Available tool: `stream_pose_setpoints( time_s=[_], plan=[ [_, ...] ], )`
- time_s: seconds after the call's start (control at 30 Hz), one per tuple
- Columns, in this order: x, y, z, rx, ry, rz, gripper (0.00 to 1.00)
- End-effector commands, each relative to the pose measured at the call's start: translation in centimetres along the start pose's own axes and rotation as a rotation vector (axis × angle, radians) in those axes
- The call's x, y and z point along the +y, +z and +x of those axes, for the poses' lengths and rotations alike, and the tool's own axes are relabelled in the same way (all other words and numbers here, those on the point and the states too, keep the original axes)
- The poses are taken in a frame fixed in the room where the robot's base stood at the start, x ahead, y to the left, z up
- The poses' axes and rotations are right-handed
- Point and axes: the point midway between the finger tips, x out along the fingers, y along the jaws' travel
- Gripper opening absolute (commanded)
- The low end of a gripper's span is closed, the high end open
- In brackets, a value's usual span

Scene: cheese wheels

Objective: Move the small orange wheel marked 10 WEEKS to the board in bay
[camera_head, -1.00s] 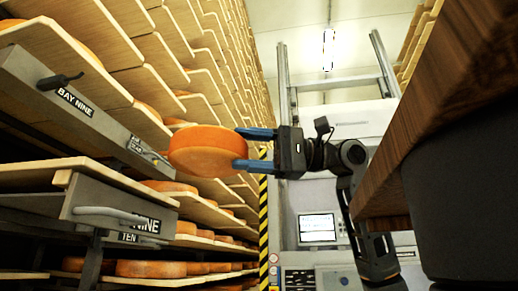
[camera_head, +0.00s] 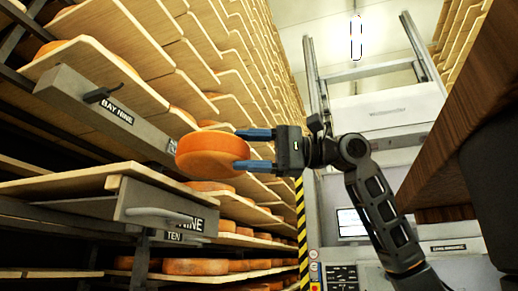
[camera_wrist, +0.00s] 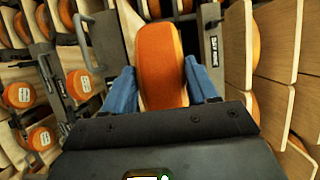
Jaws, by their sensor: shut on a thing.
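A small orange cheese wheel (camera_head: 212,154) is held between the blue fingers of my gripper (camera_head: 250,150) in the head view. It hangs in the aisle beside the shelves, clear of any board as far as I can see. In the wrist view the same wheel (camera_wrist: 161,66) sits edge-on between the blue fingers (camera_wrist: 163,88). No marking on it can be read. Bay signs show on the left: BAY NINE (camera_head: 117,112) on the upper beam, and a partly hidden NINE (camera_head: 190,222) with TEN (camera_head: 174,237) below it.
Wooden boards with several orange wheels (camera_head: 195,266) fill the racks on the left. A metal handle (camera_head: 165,213) juts from the lower beam. A dark wooden surface (camera_head: 440,140) is close on the right. A grey machine with a screen (camera_head: 351,222) stands behind my arm.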

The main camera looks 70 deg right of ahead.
Motion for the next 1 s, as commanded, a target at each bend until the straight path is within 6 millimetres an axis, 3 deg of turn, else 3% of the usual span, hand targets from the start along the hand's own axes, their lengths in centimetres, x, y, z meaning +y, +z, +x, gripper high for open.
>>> stream_pose_setpoints(
  time_s=[1.0],
  plan=[
    [-0.3,-3.0,7.1,0.001,-0.005,-0.001,0.00]
  ],
)
